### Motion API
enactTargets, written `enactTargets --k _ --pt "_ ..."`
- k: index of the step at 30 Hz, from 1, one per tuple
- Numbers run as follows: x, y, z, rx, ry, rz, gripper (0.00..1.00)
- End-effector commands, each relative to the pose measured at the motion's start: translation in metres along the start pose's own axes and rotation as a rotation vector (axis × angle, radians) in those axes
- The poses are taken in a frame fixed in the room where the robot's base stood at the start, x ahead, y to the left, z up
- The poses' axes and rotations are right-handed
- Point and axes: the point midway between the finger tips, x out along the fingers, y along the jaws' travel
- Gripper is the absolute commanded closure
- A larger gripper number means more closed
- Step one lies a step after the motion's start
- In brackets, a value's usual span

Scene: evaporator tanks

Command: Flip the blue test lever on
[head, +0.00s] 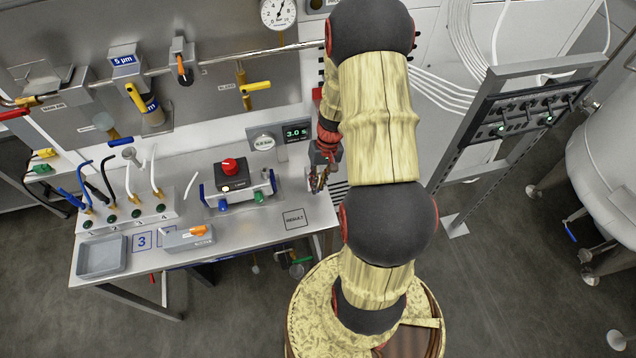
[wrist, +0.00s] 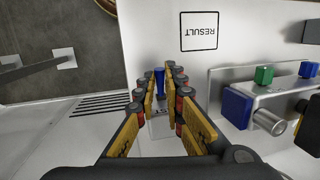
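A small blue lever (wrist: 159,82) stands up from a pale metal base in the wrist view. It shows between the two fingers of my gripper (wrist: 157,90), with a gap on either side. My gripper is open and holds nothing. In the head view my gripper (head: 318,182) points down at the right end of the bench, to the right of the device with the red button. The blue lever cannot be made out there, as my gripper and arm cover that spot.
A metal fixture with blue and green knobs (head: 240,192) and a red button (head: 229,166) stands left of my gripper. The RESULT square (head: 294,218) is bare bench. A digital display (head: 296,134) sits behind. A slotted vent (wrist: 105,104) lies beside the lever.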

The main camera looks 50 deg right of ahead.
Motion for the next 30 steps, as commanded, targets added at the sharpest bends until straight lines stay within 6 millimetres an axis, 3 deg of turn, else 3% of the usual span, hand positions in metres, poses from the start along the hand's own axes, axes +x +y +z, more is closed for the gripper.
enactTargets --k 9,20,23,30 --pt "0.0 0.0 0.0 0.0 0.001 0.0 0.71" --pt "-0.004 0.0 -0.001 0.0 0.002 0.0 0.71" --pt "-0.015 0.0 -0.001 0.0 0.004 0.0 0.71" --pt "-0.062 0.0 -0.001 0.0 0.005 0.001 0.71"
